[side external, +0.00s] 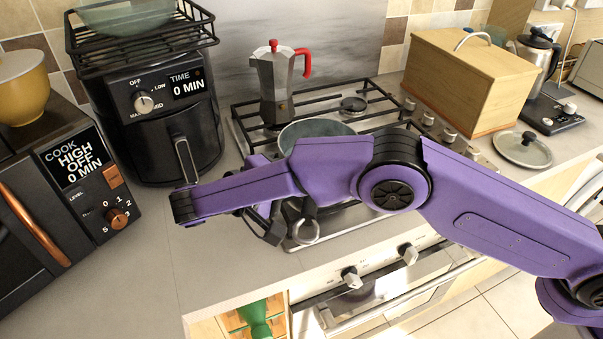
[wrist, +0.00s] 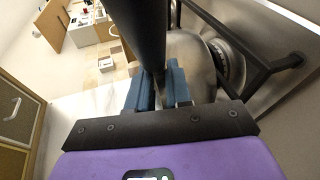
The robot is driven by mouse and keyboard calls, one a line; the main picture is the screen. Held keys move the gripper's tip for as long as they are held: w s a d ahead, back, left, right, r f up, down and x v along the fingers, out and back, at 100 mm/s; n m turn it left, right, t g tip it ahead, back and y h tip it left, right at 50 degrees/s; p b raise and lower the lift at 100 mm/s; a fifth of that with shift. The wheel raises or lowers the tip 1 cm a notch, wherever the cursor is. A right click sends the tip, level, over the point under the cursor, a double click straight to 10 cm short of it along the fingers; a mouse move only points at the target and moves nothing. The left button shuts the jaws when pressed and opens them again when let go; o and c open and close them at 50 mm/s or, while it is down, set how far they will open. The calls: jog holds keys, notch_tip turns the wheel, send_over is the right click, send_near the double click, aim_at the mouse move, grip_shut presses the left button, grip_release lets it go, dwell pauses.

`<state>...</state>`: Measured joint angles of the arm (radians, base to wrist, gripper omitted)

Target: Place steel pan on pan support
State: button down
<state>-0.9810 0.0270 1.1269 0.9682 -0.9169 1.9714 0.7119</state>
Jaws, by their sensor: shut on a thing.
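The steel pan (side external: 313,129) shows its grey inside over the left part of the hob in the side external view, partly hidden behind my purple arm. In the wrist view its rounded metal body (wrist: 195,62) lies just right of a dark handle (wrist: 148,35). My gripper (wrist: 158,88) is shut on that handle, with a blue finger pad on either side. The pan support, a black wire grate (side external: 372,94), spans the hob; its bars (wrist: 235,55) show beside the pan in the wrist view. I cannot tell whether the pan touches the grate.
A moka pot (side external: 276,82) with a red handle stands close behind the pan on the hob. A black air fryer (side external: 158,122) is at left. A wooden box (side external: 470,80) and a lid (side external: 522,149) are at right. Bare counter (side external: 150,240) lies front left.

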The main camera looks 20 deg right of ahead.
jog(key=shift+f, duration=0.15)
jog(key=c, duration=0.6)
grip_release()
jog(key=shift+f, duration=0.15)
jog(key=shift+c, duration=0.2)
notch_tip(320, 180, up, 6)
jog(key=w+d+n+y, duration=0.3)
jog(key=n+y, duration=0.3)
jog(key=y, duration=0.4)
jog(key=s+d+f+n+g+y, duration=0.1)
jog(key=s+d+y, duration=0.1)
jog(key=s+d, duration=1.1)
jog(key=s+d+f+n+g+y, duration=0.2)
jog(key=s+d, duration=1.2)
jog(key=s, duration=0.2)
jog(key=shift+f+y, duration=0.25)
jog(key=shift+y, duration=0.05)
